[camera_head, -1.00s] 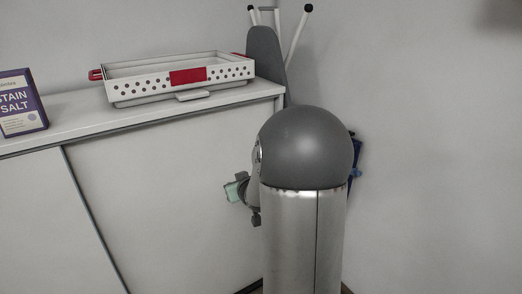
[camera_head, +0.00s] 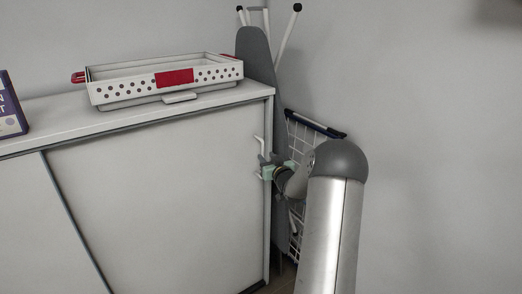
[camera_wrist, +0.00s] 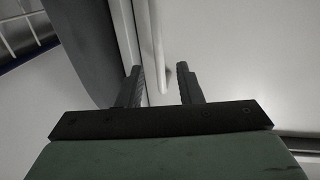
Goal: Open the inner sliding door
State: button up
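The white cabinet has two plain sliding panels, a left panel (camera_head: 35,225) and a right panel (camera_head: 165,200), with a dark upright seam between them. Both look shut, and I cannot tell which is the inner one. My gripper (camera_head: 257,158) is at the right front edge of the cabinet, beside the right panel. In the wrist view my gripper (camera_wrist: 159,88) has its two dark fingers apart. A pale narrow upright bar (camera_wrist: 157,50) shows in the gap between them and ends near the fingertips. I cannot tell whether the fingers touch it.
A white perforated tray (camera_head: 125,93) with red handles sits on the cabinet top (camera_head: 55,125). A purple box (camera_head: 8,115) is at the left. An ironing board (camera_head: 254,50) and a wire rack (camera_head: 300,150) stand close to the cabinet's right side, by the wall.

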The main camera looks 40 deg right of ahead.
aim_at(263, 153)
jog(key=x, duration=0.6)
jog(key=shift+w+p, duration=0.3)
jog(key=shift+w, duration=0.05)
grip_shut()
